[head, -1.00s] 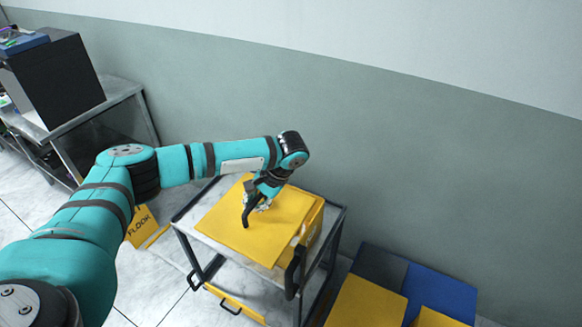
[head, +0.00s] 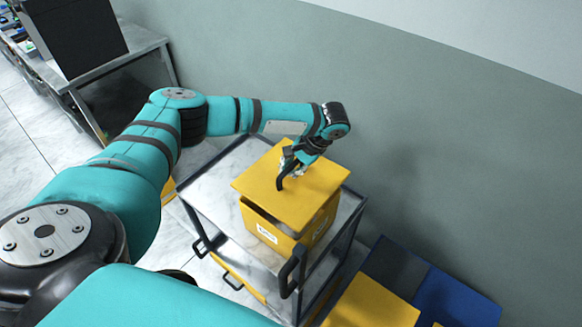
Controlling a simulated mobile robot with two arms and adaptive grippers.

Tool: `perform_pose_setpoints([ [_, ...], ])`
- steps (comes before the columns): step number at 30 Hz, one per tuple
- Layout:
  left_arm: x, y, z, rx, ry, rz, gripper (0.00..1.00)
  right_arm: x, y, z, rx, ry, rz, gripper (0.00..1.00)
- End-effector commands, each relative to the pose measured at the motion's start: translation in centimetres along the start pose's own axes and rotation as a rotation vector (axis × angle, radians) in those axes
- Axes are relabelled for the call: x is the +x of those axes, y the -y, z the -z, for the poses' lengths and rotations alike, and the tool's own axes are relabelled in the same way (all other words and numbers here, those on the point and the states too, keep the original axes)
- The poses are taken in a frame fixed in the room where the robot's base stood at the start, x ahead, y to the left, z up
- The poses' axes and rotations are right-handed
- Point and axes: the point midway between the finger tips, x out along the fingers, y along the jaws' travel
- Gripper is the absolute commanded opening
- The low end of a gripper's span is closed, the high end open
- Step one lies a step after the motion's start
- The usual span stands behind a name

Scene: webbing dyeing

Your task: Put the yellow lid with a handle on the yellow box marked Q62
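The yellow lid (head: 318,190) is a flat square plate over the yellow box (head: 318,228) in the head view. A dark gap shows between the lid's front edge and the box, so the lid is not flush there. The box stands on the top of a grey cart and has a white label on its front, too small to read surely. My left gripper (head: 287,176) comes down on the middle of the lid, with its fingers closed about the handle, which is mostly hidden. My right gripper is not in view.
The cart (head: 212,190) has a marbled top with free room left of the box, and a black handle (head: 291,272) in front. Yellow (head: 370,305) and blue (head: 455,300) panels lie low at the right. A metal table (head: 120,52) stands at upper left, and a wall behind.

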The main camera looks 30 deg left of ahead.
Motion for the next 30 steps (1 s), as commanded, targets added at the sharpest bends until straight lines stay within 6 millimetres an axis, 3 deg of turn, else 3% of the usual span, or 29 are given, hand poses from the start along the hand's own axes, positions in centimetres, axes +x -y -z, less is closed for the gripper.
perform_pose_setpoints([
  [15, 4.1, -1.9, 0.9, -0.001, -0.003, 0.000, 0.00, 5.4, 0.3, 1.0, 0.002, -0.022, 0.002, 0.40],
  [30, 5.1, -2.4, 1.1, -0.001, -0.001, 0.000, 0.00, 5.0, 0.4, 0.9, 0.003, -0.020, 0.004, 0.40],
])
